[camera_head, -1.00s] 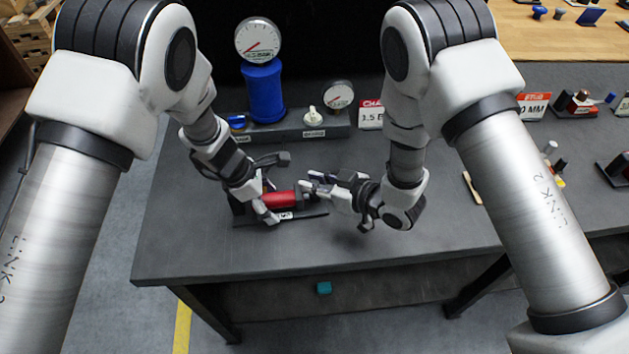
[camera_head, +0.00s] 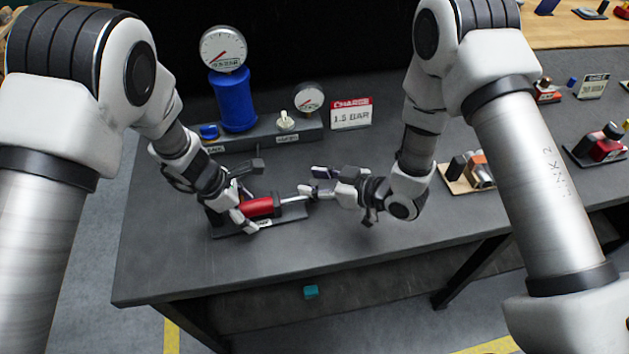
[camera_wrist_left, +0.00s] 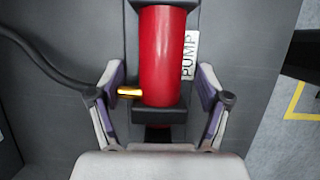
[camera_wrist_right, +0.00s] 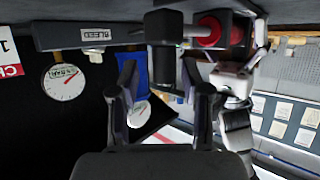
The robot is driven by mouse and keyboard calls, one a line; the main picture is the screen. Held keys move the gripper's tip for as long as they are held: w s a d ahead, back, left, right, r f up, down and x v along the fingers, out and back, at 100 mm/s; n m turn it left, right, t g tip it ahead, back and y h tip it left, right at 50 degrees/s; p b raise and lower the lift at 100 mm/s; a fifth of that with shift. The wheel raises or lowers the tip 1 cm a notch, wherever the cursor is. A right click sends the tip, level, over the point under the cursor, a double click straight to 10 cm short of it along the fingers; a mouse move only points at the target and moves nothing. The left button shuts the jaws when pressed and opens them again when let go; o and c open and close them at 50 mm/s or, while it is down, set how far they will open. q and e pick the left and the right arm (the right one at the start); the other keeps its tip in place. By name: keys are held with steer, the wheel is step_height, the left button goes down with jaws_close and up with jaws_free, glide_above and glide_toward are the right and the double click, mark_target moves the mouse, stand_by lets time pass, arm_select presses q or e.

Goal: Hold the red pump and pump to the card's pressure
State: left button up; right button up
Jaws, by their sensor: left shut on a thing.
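The red pump (camera_head: 261,207) lies in a dark cradle on the bench, with a PUMP label (camera_wrist_left: 189,55) beside it. My left gripper (camera_head: 240,202) is shut on the pump; its fingers stand either side of the body in the left wrist view (camera_wrist_left: 160,95). A silver rod (camera_head: 294,199) sticks out of the pump's right end. My right gripper (camera_head: 308,190) is at the rod's outer end, with the black handle (camera_wrist_right: 165,30) between or just beyond its fingertips; its grip is unclear. The card (camera_head: 351,114) appears to read 1.5 BAR.
A large gauge (camera_head: 223,48) stands on a blue cylinder (camera_head: 234,100) behind the pump. A smaller gauge (camera_head: 309,97) and a white knob (camera_head: 286,121) sit on the grey manifold (camera_head: 262,138). A small tray (camera_head: 456,183) of parts lies to the right. The bench front is clear.

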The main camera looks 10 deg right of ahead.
steer(key=v, duration=1.2)
